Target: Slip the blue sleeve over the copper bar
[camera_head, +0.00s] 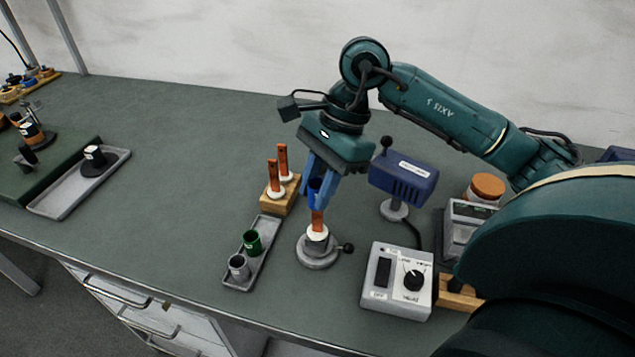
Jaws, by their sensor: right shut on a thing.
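The copper bar (318,219) stands upright in a round grey stand (318,252) with a white collar, near the middle of the bench. My right gripper (318,197) points down, shut on the blue sleeve (315,188), directly in line with the bar's top. The bar's lower part shows below the sleeve; its top end is hidden by the sleeve and the fingers. I cannot tell whether the sleeve is around the bar's top or just above or in front of it. My left gripper is not in view.
A wooden block (281,195) holds two more copper bars behind left. A grey tray (262,262) with green and grey sleeves lies left of the stand. A blue box device (404,180) and a control box (397,281) stand to the right. The bench's left middle is clear.

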